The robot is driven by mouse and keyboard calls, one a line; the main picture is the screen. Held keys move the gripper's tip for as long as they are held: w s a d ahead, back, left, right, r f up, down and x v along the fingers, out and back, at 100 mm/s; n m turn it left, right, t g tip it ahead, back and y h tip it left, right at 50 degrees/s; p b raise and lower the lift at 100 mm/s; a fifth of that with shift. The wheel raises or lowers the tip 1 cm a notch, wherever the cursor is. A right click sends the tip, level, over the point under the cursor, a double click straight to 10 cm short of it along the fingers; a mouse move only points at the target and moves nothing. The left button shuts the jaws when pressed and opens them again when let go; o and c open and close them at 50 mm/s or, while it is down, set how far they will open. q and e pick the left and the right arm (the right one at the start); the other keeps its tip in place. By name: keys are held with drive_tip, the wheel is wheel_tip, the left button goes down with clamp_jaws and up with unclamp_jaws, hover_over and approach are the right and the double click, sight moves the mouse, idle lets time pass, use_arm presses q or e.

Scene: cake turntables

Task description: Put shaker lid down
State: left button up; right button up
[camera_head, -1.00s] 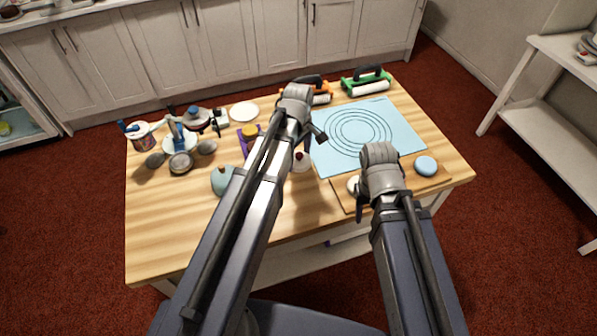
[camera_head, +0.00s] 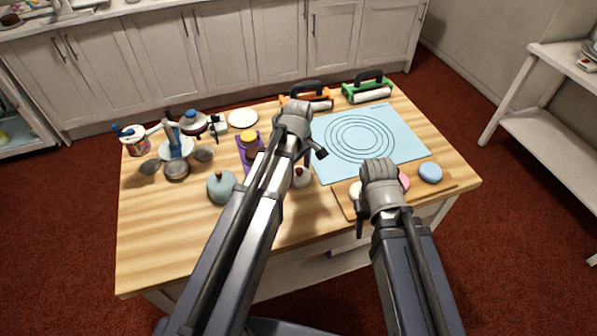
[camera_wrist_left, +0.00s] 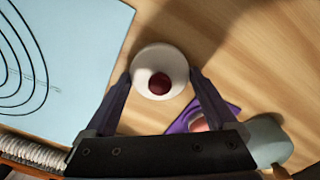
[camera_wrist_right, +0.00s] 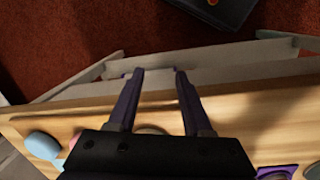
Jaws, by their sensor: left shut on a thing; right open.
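The shaker lid, a white round piece with a dark red knob (camera_wrist_left: 160,72), lies between the fingertips of my left gripper (camera_wrist_left: 158,80) in the left wrist view. The gripper is shut on its sides. In the head view the lid (camera_head: 301,178) shows beside my left arm, near the mat's left edge; any gap to the table under it cannot be told. My left fingers are mostly hidden there by the arm. My right gripper (camera_wrist_right: 158,72) is open and empty over the table's front edge.
A teal knobbed piece (camera_head: 221,187) stands left of my left arm. A blue mat (camera_head: 400,142) lies right, with a wooden board (camera_head: 345,203) carrying round pieces before it. The front-left table is clear.

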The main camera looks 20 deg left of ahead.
sight(299, 169)
use_arm(q)
drive_tip(key=o, duration=1)
drive_tip(key=shift+f, duration=0.1)
wheel_tip(299, 169, up, 12)
drive_tip(key=r+p, duration=0.1)
drive_tip(key=p, duration=1.2)
drive_tip(key=shift+s+d+f+m+y+b, duration=0.1)
drive_tip(key=shift+s+d+m+y, duration=0.1)
drive_tip(key=shift+s+d+m, duration=2.05)
drive_tip(key=shift+s+d+f+m+y+b, duration=0.15)
drive_tip(key=shift+s+d+m, duration=1.15)
drive_tip(key=shift+s+m, duration=1.75)
drive_tip(key=shift+s+d+m+y+b, duration=0.1)
drive_tip(key=shift+s+d+m+y, duration=0.15)
drive_tip(key=shift+s+d+m, duration=2.4)
drive_tip(key=shift+w+a+m, duration=0.75)
drive_tip(key=shift+a, duration=0.1)
